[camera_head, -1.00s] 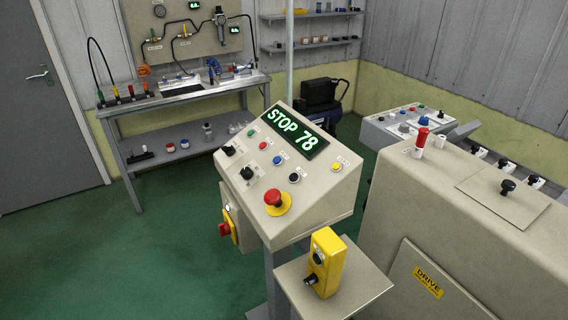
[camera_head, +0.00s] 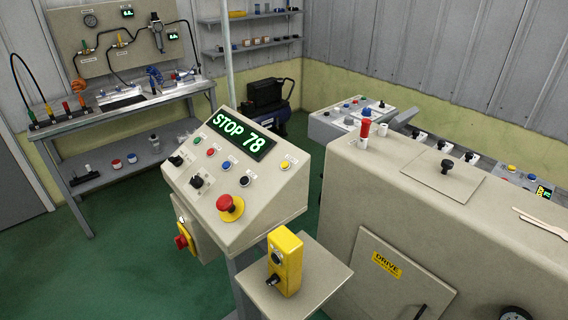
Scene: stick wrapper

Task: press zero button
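The control console (camera_head: 258,215) stands in the middle with a sloped face. Its green display (camera_head: 240,134) reads "STOP 78". Below the display is a row of small buttons: a green button (camera_head: 198,140), a red button (camera_head: 211,152), a blue button (camera_head: 227,164) and a black button (camera_head: 244,181). A yellow button (camera_head: 284,164) sits at the right of the face. The labels are too small to read, so I cannot tell which one is the zero button. Neither of my grippers is in view.
A red emergency stop (camera_head: 229,206) and black selector knobs share the console face. A yellow control box (camera_head: 284,262) stands on a small shelf (camera_head: 322,272) in front. The beige machine cabinet (camera_head: 440,220) fills the right. Green floor (camera_head: 110,270) is free at the left.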

